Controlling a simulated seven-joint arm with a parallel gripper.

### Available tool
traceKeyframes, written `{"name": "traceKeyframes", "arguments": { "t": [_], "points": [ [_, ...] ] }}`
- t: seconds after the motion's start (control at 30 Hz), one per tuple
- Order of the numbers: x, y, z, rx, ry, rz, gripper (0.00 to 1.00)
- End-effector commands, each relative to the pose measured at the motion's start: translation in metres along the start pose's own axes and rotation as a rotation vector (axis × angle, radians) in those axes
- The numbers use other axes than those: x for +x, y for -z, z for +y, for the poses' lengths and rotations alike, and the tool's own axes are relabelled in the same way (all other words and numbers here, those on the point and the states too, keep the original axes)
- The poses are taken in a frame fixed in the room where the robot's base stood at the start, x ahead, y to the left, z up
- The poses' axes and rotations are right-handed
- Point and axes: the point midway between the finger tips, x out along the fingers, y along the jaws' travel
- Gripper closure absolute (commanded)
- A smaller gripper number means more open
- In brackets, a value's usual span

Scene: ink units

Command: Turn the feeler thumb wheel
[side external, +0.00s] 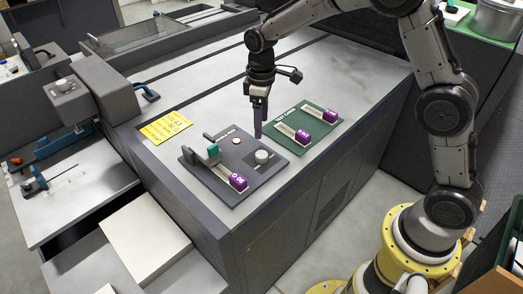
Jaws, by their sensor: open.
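A dark panel (218,176) lies on the grey machine top. It carries a light grey round knob (263,156), which looks like the thumb wheel, on its right half. A teal block (211,150) on a grey bracket, a small round button (236,141) and a purple tag (238,182) are also on this panel. My gripper (259,132) points straight down above the far right part of the panel, behind the knob and apart from it. Its fingers are seen nearly edge-on, so the gap between them is hidden. I see nothing held in it.
A green panel (311,141) with two purple-ended pieces (302,135) lies close on the right of my gripper. A yellow note (165,127) lies on the left. The machine top (203,104) behind is clear.

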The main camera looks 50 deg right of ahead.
Motion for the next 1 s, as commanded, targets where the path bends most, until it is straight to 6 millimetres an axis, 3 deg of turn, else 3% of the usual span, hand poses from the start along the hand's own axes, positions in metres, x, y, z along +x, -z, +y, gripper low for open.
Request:
{"name": "traceKeyframes", "arguments": {
  "t": [0.3,0.5,0.7,1.0],
  "points": [
    [0.065,-0.001,-0.001,0.001,0.002,-0.005,0.22],
    [0.095,-0.001,0.000,0.001,0.002,-0.004,0.22],
    [0.110,-0.001,0.000,0.001,0.000,-0.001,0.22],
    [0.112,-0.001,0.000,0.001,0.000,0.000,0.22]
  ]
}}
